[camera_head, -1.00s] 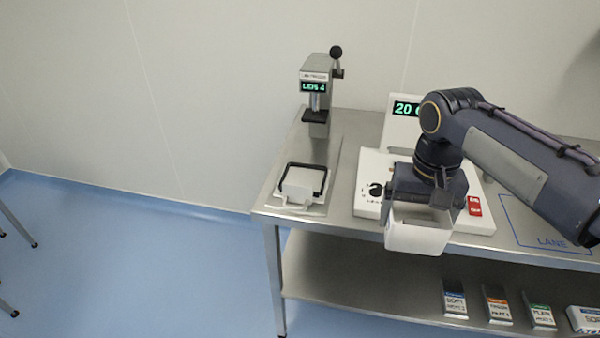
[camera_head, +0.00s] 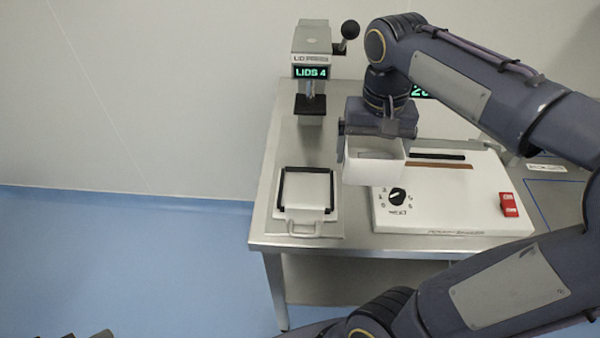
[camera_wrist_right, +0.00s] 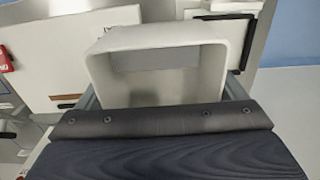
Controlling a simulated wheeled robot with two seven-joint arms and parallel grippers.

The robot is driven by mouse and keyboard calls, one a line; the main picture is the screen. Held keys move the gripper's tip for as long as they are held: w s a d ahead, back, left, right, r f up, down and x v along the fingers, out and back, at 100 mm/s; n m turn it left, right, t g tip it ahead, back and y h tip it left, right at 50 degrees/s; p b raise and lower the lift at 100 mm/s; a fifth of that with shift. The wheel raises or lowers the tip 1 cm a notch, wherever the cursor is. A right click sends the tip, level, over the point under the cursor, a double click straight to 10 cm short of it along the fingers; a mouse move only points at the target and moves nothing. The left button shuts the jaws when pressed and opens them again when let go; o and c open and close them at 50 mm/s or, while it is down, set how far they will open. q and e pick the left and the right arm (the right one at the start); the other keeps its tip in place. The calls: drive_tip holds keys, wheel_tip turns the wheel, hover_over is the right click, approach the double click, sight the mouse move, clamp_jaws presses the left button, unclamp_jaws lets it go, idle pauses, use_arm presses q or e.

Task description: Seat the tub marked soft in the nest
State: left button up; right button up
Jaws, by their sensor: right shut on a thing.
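A white, box-shaped tub (camera_head: 374,171) hangs in my right gripper (camera_head: 376,140), which is shut on it. In the right wrist view the tub (camera_wrist_right: 170,40) fills the space between the fingers. No marking on it can be read, so I cannot tell whether it says soft. The likely nest is a pale square plate with a black rim (camera_head: 306,190) and a front handle, on the table's left part. The tub is held to the right of the nest, apart from it, over the left edge of the white heat unit.
A lid dispenser (camera_head: 311,76) reading "LIDS 4" stands behind the nest. The white heat unit (camera_head: 460,200) has a dial (camera_head: 397,196) and a red switch (camera_head: 508,204). The steel table (camera_head: 262,225) ends just left of the nest. My right arm covers much of the right side.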

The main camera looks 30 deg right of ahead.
drive_tip(key=w+a+f, duration=0.7)
drive_tip(key=w+f, duration=0.1)
drive_tip(key=shift+w+a+f+p, duration=0.1)
drive_tip(key=shift+w+a+p, duration=0.05)
drive_tip(key=shift+a+p, duration=0.25)
drive_tip(key=f, duration=0.4)
drive_tip(key=shift+w+a, duration=0.25)
drive_tip(key=shift+w, duration=0.05)
drive_tip(key=shift+f, duration=0.1)
